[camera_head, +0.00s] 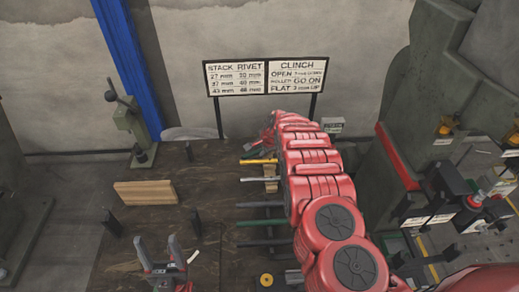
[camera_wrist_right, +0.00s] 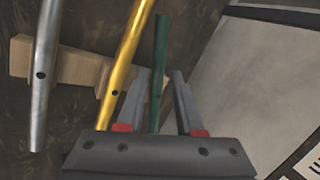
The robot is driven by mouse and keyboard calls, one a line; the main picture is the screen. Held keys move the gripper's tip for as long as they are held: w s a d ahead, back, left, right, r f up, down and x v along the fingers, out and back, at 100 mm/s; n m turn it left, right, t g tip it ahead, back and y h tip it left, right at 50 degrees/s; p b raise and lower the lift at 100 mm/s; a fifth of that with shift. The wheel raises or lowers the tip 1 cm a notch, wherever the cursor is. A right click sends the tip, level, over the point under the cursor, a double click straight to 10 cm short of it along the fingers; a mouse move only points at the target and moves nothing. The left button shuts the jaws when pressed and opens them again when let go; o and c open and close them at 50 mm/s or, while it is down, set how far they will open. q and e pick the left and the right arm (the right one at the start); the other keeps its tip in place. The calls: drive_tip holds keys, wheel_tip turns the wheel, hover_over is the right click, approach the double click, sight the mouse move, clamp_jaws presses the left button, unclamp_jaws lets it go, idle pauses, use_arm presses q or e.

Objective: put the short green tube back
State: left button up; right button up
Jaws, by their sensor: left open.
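In the right wrist view a dark green tube (camera_wrist_right: 160,70) runs between the two fingers of my right gripper (camera_wrist_right: 160,73). Gaps show on both sides of it, so the fingers look open around it. Its lower end is lost at the gripper body. A gold tube (camera_wrist_right: 122,70) and a silver tube (camera_wrist_right: 44,70) lie to its left across a wooden rest (camera_wrist_right: 75,65). In the head view my red right arm reaches over the rack and hides much of that gripper and the tube. My left gripper (camera_head: 166,246) is open and empty over the near table.
The gold tube (camera_head: 259,161), silver tube (camera_head: 256,179) and another green tube (camera_head: 262,222) lie left of my right arm. A wooden block (camera_head: 145,193) and dark posts (camera_head: 196,222) stand on the table (camera_head: 165,222). A lever press (camera_head: 137,125) and signs (camera_head: 236,78) stand behind.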

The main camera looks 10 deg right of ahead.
drive_tip(key=shift+s+a+r, duration=0.15)
drive_tip(key=shift+s+r, duration=0.2)
drive_tip(key=shift+r, duration=0.15)
drive_tip(key=shift+s+d+r, duration=0.15)
drive_tip(key=shift+d+r, duration=0.05)
drive_tip(key=shift+r, duration=0.05)
drive_tip(key=p+v, duration=0.3)
drive_tip(key=v, duration=0.3)
drive_tip(key=shift+a+r+p, duration=0.15)
drive_tip(key=shift+p, duration=0.25)
drive_tip(key=p+v, duration=0.2)
drive_tip(key=p, duration=0.1)
drive_tip(key=shift+s, duration=0.15)
